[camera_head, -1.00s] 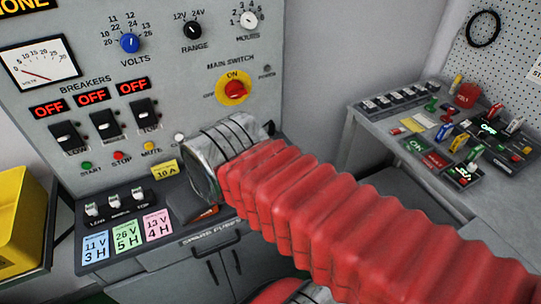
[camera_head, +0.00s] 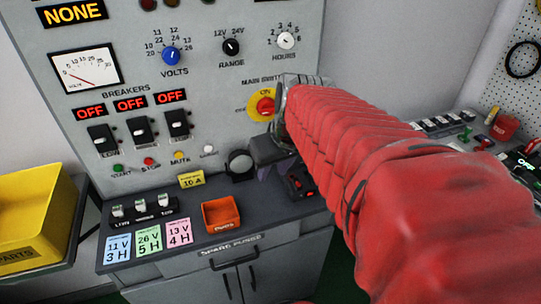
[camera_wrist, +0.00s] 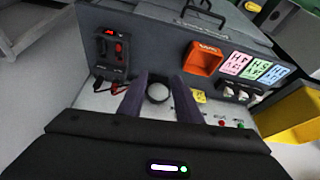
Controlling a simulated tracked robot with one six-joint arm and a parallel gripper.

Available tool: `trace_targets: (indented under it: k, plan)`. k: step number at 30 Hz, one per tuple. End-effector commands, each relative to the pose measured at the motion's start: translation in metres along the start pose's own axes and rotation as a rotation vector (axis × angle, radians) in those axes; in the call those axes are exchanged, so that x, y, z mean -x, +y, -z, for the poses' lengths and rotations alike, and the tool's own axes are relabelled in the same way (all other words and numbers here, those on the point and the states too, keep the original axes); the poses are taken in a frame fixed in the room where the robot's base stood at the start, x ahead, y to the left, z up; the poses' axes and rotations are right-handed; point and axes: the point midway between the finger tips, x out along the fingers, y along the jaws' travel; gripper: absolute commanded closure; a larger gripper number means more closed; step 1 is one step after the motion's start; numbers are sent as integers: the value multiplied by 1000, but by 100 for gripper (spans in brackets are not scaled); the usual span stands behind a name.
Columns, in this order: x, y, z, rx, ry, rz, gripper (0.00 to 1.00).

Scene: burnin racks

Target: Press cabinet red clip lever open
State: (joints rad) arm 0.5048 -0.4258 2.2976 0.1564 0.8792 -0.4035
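A black clip block with red parts (camera_head: 300,182) sits at the right end of the cabinet's shelf, partly hidden by my arm. In the wrist view, where the cabinet looks upside down, the block with red clip parts (camera_wrist: 112,48) is at upper left, with red and black leads below it. I cannot tell which part is the red clip's lever. In the head view my gripper (camera_head: 272,168) is mostly hidden.
An orange tray (camera_head: 221,214) and coloured cards (camera_head: 150,238) lie on the shelf. A round dark fitting (camera_head: 240,164) is on the panel close to my gripper. The yellow main switch (camera_head: 262,106) is above. A yellow parts bin (camera_head: 35,210) stands left.

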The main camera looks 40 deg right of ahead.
Motion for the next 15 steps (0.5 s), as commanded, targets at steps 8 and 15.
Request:
trace_targets:
  k: [8, 15]
  plan:
    - [-14, 82, 8, -82, -20, -26, 69]
    - [-17, 110, 7, -103, -22, -33, 69]
